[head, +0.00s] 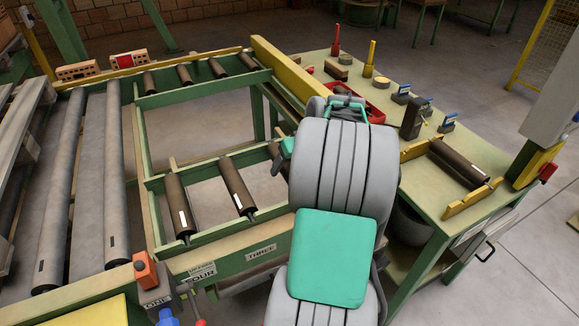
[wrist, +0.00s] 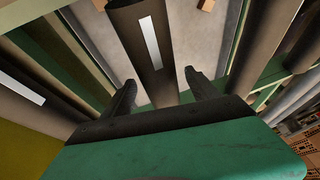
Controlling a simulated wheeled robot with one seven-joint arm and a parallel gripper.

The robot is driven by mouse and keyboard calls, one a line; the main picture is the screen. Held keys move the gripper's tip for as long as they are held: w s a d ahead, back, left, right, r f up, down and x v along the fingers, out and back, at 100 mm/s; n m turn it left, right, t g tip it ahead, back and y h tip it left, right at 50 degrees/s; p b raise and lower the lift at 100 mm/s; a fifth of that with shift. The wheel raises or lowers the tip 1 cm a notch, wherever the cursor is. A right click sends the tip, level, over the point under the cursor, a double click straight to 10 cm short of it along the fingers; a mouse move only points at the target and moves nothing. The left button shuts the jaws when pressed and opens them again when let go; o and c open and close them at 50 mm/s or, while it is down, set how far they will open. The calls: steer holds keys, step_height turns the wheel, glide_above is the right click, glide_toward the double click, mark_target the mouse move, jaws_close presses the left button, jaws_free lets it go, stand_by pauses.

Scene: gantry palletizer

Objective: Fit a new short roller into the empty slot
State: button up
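In the wrist view my gripper (wrist: 160,80) is open. A dark brown short roller (wrist: 135,20) with a white label lies beyond and between its fingers, with gaps at both sides. Two labelled short rollers (head: 180,208) and (head: 237,187) lie in the near part of the green conveyor frame (head: 212,234). A third roller (head: 274,151) shows partly beside my arm. Another short roller (head: 460,163) rests between yellow holders on the bench (head: 425,203). My arm covers part of the frame, so I cannot make out the empty slot.
Long grey rollers (head: 116,170) lie at the left. Several short rollers (head: 185,75) sit at the frame's far end. A yellow beam (head: 280,66) separates frame and bench. A red bin (head: 375,113), a dark block (head: 413,118) and small tools stand on the bench.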

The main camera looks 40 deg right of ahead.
steer(key=v, duration=0.7)
steer(key=shift+s+r, duration=0.15)
steer(key=shift+r, duration=0.25)
steer(key=shift+a+r, duration=0.1)
steer(key=shift+a, duration=0.2)
steer(key=shift+n+g, duration=0.5)
steer(key=shift+n, duration=0.4)
steer(key=w+a, duration=0.1)
steer(key=a, duration=0.4)
steer(key=a+r+p, duration=0.1)
steer(key=a, duration=0.4)
steer(key=w+a+r+p, duration=0.1)
steer(key=a, duration=0.4)
steer(key=shift+w+a+r, duration=0.1)
steer(key=shift+w+a, duration=0.25)
steer(key=shift+a, duration=0.05)
steer(key=s+a+f+n+p, duration=0.1)
steer(key=s+a, duration=0.3)
steer(key=a, duration=0.3)
steer(key=s+a+n+p, duration=0.1)
steer(key=s+a, duration=0.4)
steer(key=a, duration=0.3)
steer(key=shift+s+f+g+h, duration=0.2)
steer(key=shift+f+g+h, duration=0.1)
steer(key=shift+f+g, duration=0.1)
